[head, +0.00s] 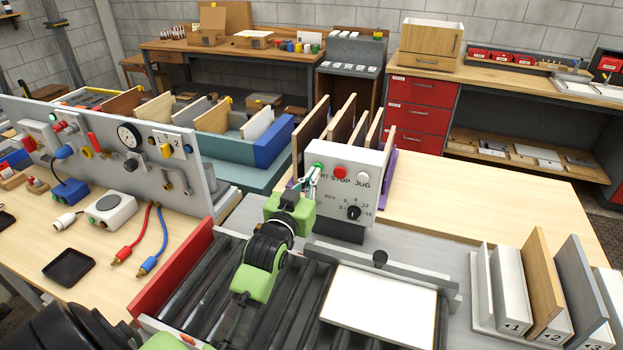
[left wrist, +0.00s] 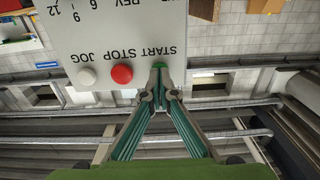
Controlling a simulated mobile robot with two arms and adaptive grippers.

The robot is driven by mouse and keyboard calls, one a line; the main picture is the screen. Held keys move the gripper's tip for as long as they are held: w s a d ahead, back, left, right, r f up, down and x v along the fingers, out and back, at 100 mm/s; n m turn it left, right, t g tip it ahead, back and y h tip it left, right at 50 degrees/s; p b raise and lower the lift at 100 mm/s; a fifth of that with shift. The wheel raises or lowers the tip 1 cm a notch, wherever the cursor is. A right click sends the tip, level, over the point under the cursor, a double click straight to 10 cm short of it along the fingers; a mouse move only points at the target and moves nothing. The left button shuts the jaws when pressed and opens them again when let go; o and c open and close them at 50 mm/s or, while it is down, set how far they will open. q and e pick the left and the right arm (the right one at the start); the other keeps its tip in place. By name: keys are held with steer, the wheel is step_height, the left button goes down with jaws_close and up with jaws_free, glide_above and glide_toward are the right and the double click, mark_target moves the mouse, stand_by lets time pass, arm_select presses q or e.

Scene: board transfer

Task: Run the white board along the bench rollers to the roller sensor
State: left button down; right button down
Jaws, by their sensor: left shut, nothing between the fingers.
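The white board (head: 378,308) lies flat on the dark bench rollers (head: 290,312), towards their right end and close to the back rail. A grey control box (head: 349,187) stands behind the rollers with green, red and white buttons and a dial. My left gripper (head: 315,171) is shut and empty, its tips at the green START button (left wrist: 159,66), which they partly hide in the left wrist view. I cannot tell whether they press it. My right gripper is out of view.
A red side plate (head: 175,268) borders the rollers on the left. A rack with numbered slots and upright boards (head: 545,285) stands at the right. A gauge panel (head: 110,150) stands at the left. The wooden bench top (head: 480,195) behind the rollers is clear.

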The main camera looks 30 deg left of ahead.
arm_select(q)
steer(key=shift+w+a, duration=0.1)
steer(key=shift+w, duration=0.35)
steer(key=p+v, duration=0.1)
steer(key=v, duration=0.3)
steer(key=shift+p, duration=0.4)
stand_by(1.2)
stand_by(1.4)
steer(key=shift+f, duration=0.15)
